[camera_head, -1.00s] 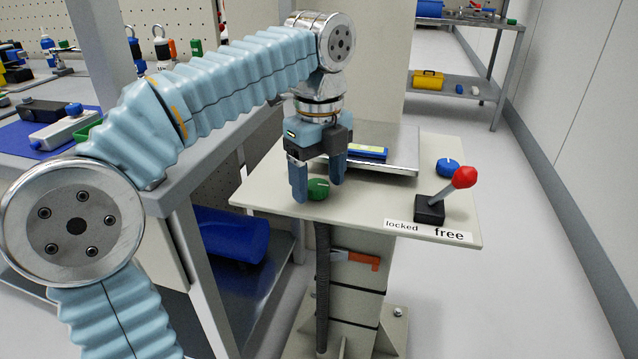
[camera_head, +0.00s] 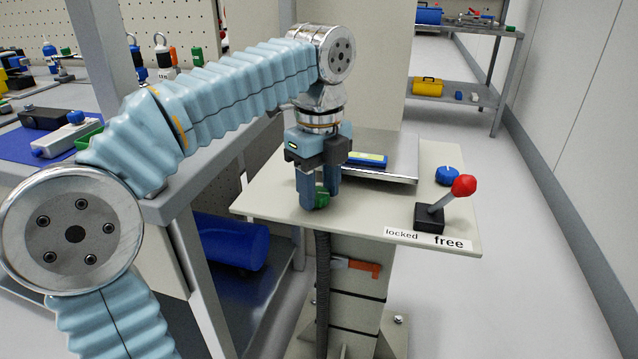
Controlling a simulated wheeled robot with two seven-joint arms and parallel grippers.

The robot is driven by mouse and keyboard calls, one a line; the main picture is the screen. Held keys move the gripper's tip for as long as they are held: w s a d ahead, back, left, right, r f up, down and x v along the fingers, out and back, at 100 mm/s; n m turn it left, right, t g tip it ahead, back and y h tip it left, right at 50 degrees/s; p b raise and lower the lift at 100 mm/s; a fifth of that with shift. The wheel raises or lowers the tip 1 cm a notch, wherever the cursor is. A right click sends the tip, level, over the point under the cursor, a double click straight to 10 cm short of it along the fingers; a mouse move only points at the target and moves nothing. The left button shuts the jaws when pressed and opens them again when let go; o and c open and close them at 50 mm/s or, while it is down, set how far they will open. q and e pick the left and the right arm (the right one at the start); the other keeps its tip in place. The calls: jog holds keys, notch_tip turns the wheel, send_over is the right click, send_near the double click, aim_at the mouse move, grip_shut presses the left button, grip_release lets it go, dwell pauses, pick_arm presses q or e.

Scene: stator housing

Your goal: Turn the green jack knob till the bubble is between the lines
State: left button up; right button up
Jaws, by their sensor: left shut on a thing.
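The green jack knob (camera_head: 322,197) sits on the front left part of the cream stand top, partly hidden by my fingers. My left gripper (camera_head: 319,201) points down and is shut on the green knob. A yellow-green level vial in a blue mount (camera_head: 367,160) lies behind the gripper on a grey metal plate (camera_head: 400,176); its left end is hidden. The bubble and lines are too small to make out. My right gripper is not in view.
A blue knob (camera_head: 447,175) and a red-topped lever (camera_head: 452,197) on a black base stand at the right of the stand top (camera_head: 282,198), by a label reading "locked" and "free". A workbench with tools is at the left. The floor at the right is clear.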

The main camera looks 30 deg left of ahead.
pick_arm(q)
jog(key=n+p, duration=0.2)
jog(key=n, duration=0.1)
jog(key=shift+r+n+p, duration=0.2)
jog(key=shift+n+p, duration=0.1)
jog(key=n+p, duration=0.2)
jog(key=n, duration=0.1)
jog(key=shift+w+n, duration=0.15)
jog(key=shift+n, duration=0.15)
jog(key=n+p, duration=0.1)
jog(key=n, duration=0.2)
jog(key=shift+w+f+n, duration=0.1)
jog(key=shift+n, duration=0.2)
jog(key=n, duration=0.2)
jog(key=shift+a+n+p, duration=0.1)
jog(key=shift+n+p, duration=0.2)
jog(key=shift+w+n, duration=0.1)
jog(key=shift+n, duration=1.6)
jog(key=o, duration=1.1)
jog(key=shift+c, duration=0.2)
jog(key=shift+f, duration=0.1)
